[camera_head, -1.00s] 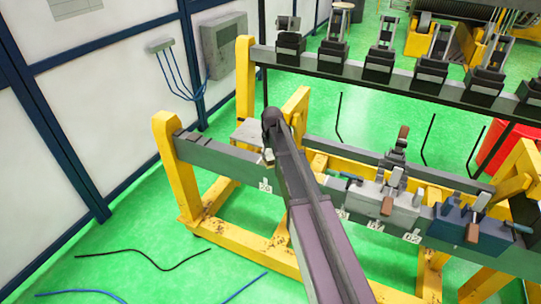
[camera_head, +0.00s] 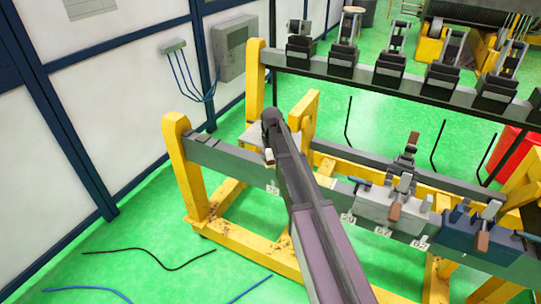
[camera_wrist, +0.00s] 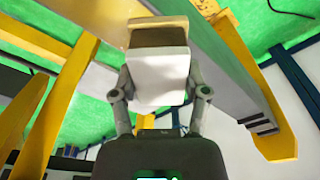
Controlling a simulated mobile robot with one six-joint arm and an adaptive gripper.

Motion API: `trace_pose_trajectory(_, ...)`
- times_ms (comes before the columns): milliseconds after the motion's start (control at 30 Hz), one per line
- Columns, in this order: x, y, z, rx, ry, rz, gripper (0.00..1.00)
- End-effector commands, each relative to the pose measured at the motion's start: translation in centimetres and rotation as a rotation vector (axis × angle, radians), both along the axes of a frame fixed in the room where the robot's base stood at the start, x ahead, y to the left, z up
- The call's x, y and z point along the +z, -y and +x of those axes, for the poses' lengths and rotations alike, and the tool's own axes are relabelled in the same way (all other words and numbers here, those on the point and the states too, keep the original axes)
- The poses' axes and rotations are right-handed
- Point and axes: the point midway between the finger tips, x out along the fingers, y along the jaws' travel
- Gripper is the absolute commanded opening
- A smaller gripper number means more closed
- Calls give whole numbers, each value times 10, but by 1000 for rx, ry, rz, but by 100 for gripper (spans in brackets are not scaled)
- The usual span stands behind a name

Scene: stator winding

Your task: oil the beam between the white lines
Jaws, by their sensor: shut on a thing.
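The grey beam (camera_head: 235,160) runs across a yellow frame, from upper left to lower right. Small white marks (camera_head: 272,188) show on its front face; I cannot make out separate white lines. My gripper (camera_wrist: 160,92) is shut on a white block with a brown and tan end (camera_wrist: 158,65). In the head view, my arm hides most of the gripper, and a small pale part of the block (camera_head: 268,156) shows beside the arm at the beam. In the wrist view, the beam (camera_wrist: 225,60) passes beside the block; I cannot tell whether they touch.
A light clamp block (camera_head: 385,208) and a blue one (camera_head: 470,235) sit on the beam to the right. A rear rail (camera_head: 400,82) carries several dark clamps. A yellow post (camera_head: 183,165) stands at the beam's left end. A wall with a grey box (camera_head: 233,50) is at left.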

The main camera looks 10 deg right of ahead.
Motion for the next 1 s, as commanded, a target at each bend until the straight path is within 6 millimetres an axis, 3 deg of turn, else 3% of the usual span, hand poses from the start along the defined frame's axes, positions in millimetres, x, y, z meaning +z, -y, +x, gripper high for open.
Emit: trace_pose_trajectory(1000,60,0,0,0,0,1,21)
